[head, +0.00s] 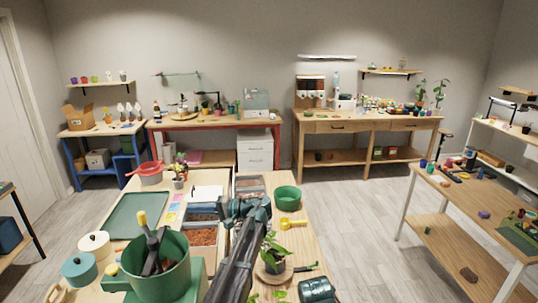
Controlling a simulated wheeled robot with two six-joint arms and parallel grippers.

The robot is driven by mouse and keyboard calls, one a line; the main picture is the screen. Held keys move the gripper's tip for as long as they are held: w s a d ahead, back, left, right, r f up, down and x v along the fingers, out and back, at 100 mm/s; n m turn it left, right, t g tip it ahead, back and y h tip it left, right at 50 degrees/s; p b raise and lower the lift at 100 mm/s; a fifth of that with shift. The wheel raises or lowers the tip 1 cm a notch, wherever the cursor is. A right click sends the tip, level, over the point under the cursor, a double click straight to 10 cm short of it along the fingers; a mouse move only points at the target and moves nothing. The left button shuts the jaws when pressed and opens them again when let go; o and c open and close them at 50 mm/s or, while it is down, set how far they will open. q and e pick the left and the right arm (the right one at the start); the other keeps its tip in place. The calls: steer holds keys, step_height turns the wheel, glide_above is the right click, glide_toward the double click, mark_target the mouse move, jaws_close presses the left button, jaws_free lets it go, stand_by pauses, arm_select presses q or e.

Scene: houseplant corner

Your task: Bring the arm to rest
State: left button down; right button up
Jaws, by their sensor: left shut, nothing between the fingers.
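My left arm reaches up from the bottom middle of the head view. Its gripper (243,208) is shut and empty, above the front bench between the soil trays and the dark green pot (287,197). A small potted plant (273,258) stands on the bench just right of my left arm. My right gripper does not show clearly in this view.
A yellow scoop (292,224) lies below the dark green pot. Open floor (350,215) lies right of the bench.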

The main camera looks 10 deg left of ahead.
arm_select(q)
steer(key=s+d+f+m+h+b, duration=0.1)
steer(key=s+d+f+m+h, duration=0.1)
steer(key=s+d+f+h, duration=0.5)
steer(key=s+d+f+m+h+b, duration=0.1)
steer(key=s+d+f+m+h, duration=0.1)
steer(key=s+d+f+h, duration=0.6)
steer(key=s+d+f, duration=0.3)
steer(key=s+d, duration=0.3)
steer(key=s, duration=0.1)
steer(key=s+d+f, duration=0.4)
steer(key=s+d, duration=0.3)
steer(key=shift+s+d+m+h, duration=0.15)
steer(key=shift+m+h, duration=0.15)
